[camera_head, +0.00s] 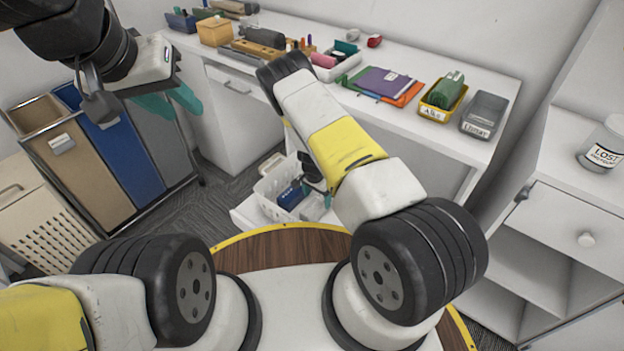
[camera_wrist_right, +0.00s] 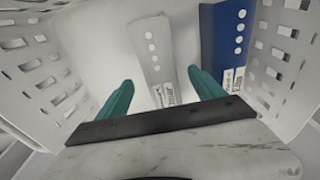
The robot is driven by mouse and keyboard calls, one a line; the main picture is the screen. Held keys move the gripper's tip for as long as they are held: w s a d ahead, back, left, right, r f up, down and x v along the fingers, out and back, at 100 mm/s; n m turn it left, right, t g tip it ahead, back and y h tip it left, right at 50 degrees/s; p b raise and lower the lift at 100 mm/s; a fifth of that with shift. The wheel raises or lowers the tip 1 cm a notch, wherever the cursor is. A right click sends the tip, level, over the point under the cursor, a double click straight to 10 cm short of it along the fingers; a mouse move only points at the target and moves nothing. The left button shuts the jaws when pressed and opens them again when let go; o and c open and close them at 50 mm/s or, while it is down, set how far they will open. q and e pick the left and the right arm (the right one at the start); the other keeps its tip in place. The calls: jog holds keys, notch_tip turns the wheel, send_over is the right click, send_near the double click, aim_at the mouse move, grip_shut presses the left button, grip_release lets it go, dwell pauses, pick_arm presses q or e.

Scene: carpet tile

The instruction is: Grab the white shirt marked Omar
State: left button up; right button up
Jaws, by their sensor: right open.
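In the right wrist view a folded white shirt (camera_wrist_right: 152,50) with a row of dots and a small label stands in the white basket; the label is too small to read surely. A folded blue shirt (camera_wrist_right: 228,45) with a label is to its right. My right gripper (camera_wrist_right: 163,92) is open, its teal fingers on either side of the white shirt's lower part; I cannot tell whether they touch it. In the head view this gripper is low in the basket (camera_head: 268,205), mostly hidden by my arm. My left gripper (camera_head: 168,104) hangs near the bins at upper left, apparently empty.
A desk with a purple folder (camera_head: 384,82), a yellow tray (camera_head: 440,108) and a grey tray (camera_head: 484,115) runs behind the basket. Tall bins (camera_head: 125,150) and a beige hamper (camera_head: 40,215) stand left. A white cabinet with a jar (camera_head: 603,145) stands right.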

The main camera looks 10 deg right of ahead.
aim_at(317, 200)
jog(key=f, duration=0.3)
jog(key=shift+w+d+f, duration=0.2)
jog(key=shift+w+f, duration=0.05)
jog(key=shift+f, duration=0.1)
jog(key=c, duration=1.6)
